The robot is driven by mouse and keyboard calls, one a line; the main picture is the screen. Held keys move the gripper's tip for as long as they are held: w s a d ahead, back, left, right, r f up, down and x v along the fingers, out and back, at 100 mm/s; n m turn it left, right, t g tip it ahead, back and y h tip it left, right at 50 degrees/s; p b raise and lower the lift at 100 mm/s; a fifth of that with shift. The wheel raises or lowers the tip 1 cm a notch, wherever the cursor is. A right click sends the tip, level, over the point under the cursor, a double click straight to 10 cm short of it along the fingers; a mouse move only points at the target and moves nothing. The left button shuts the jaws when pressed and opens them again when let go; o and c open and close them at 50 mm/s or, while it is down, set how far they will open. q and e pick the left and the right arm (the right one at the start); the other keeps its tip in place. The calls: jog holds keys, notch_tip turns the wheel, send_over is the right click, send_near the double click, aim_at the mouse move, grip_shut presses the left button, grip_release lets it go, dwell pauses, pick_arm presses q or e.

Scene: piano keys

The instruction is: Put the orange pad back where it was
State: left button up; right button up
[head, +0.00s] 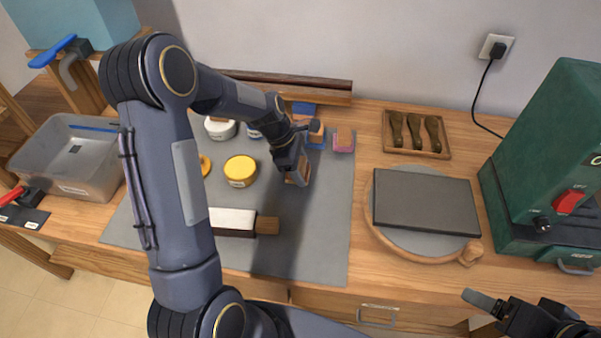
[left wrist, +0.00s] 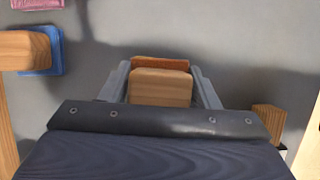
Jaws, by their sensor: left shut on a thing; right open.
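My left gripper (head: 299,172) is shut on the orange pad, a wooden block with an orange face. In the left wrist view the orange face (left wrist: 160,64) shows beyond the wooden back, between the two fingers of the gripper (left wrist: 160,88). The pad is over the right part of the grey mat (head: 315,235); I cannot tell whether it touches. A blue pad (head: 316,136) with a wooden block and a pink pad (head: 343,141) are behind it; both show at the left wrist view's top left. My right gripper (head: 490,303) is open and empty at the lower right.
A yellow-lidded jar (head: 240,170) and a wooden-ended block (head: 233,222) lie left of the gripper. A dark slab (head: 425,205) on a round board, a tray of tools (head: 417,133) and a green machine (head: 550,160) stand right. The mat's front right is clear.

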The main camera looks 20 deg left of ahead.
pick_arm(q)
jog(key=shift+f, duration=1.25)
jog(key=shift+f, duration=0.2)
jog(key=o, duration=0.9)
jog(key=shift+r, duration=0.15)
